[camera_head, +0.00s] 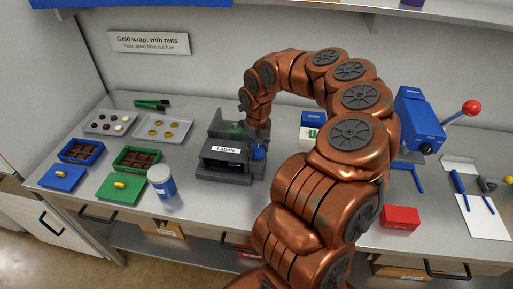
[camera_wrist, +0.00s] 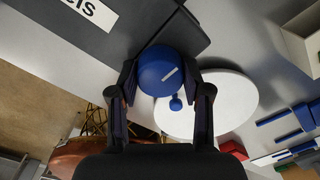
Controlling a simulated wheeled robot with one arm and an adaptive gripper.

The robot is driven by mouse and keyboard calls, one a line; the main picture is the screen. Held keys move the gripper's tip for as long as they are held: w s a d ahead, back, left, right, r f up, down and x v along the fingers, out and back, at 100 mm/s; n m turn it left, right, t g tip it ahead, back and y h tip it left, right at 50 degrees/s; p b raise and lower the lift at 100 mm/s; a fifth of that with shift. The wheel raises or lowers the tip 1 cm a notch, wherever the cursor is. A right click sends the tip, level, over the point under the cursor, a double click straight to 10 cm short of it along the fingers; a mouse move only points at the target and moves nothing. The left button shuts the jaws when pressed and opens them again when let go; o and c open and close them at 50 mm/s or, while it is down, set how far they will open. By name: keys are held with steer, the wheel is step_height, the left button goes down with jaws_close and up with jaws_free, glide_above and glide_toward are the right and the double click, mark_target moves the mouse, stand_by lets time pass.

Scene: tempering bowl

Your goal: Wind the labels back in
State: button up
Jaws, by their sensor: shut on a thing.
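The label dispenser (camera_head: 228,172) is a dark grey box marked "Labels" in the middle of the bench. A blue knob (camera_head: 259,150) sits at its right side. In the wrist view the knob (camera_wrist: 158,66) is round, with a short white line on its face. My gripper (camera_wrist: 165,86) is shut on the knob, with one dark finger on each side. The dispenser's dark body (camera_wrist: 130,40) fills the top left of the wrist view. No label strip can be made out. In the head view my arm comes down onto the dispenser from above, and the fingers are hard to make out.
A white jar with a blue band (camera_head: 162,184) stands left of the dispenser. Chocolate boxes (camera_head: 137,159) and trays (camera_head: 163,128) lie farther left. A blue press (camera_head: 418,120) with a red-knobbed lever and a red box (camera_head: 400,218) are at the right. A white disc (camera_wrist: 232,95) shows beyond the knob.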

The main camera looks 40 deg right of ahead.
steer(key=shift+a+f, duration=0.1)
steer(key=shift+a, duration=0.05)
steer(key=o, duration=0.9)
steer(key=shift+o, duration=1.3)
